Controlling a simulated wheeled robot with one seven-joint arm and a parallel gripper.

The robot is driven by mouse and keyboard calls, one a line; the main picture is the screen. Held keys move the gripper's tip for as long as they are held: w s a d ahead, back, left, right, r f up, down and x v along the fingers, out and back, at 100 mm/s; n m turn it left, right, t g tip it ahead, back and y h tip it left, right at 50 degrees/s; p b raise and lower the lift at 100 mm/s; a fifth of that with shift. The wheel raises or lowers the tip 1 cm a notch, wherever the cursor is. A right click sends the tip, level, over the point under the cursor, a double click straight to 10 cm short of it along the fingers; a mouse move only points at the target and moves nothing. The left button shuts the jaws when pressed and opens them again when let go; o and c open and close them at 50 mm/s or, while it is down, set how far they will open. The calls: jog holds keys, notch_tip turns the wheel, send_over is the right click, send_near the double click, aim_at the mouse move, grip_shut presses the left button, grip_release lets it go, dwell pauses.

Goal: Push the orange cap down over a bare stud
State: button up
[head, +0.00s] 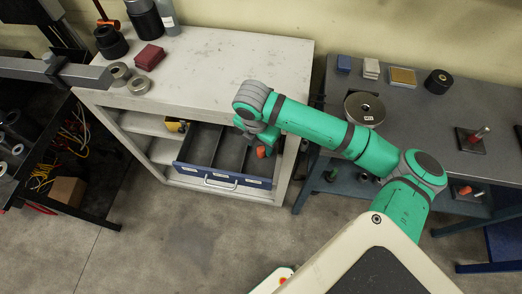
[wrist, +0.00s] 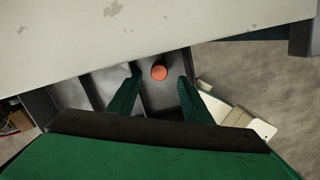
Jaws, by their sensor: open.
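The orange cap (head: 262,152) is in the right part of the open drawer (head: 222,182), just below my gripper (head: 258,140). In the wrist view the cap (wrist: 159,72) shows as a round orange top between the two green fingertips (wrist: 160,78). The fingers are spread, with a visible gap on each side of the cap. I cannot tell how far above it they are. An upright stud (head: 480,133) on a dark base stands on the grey table at the right; its tip looks reddish and small.
The blue-fronted drawer has dividers and juts from the pale cabinet (head: 220,65); a yellow item (head: 177,126) sits at its left. The grey table (head: 420,125) holds a round disc (head: 364,108), a black roll (head: 438,82) and small blocks. An orange piece (head: 464,190) is on its lower shelf.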

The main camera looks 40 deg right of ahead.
aim_at(261, 148)
jog(key=f, duration=0.3)
jog(key=d+f, duration=0.1)
jog(key=f, duration=0.1)
jog(key=shift+w, duration=0.25)
jog(key=shift+r, duration=0.1)
jog(key=c, duration=1.1)
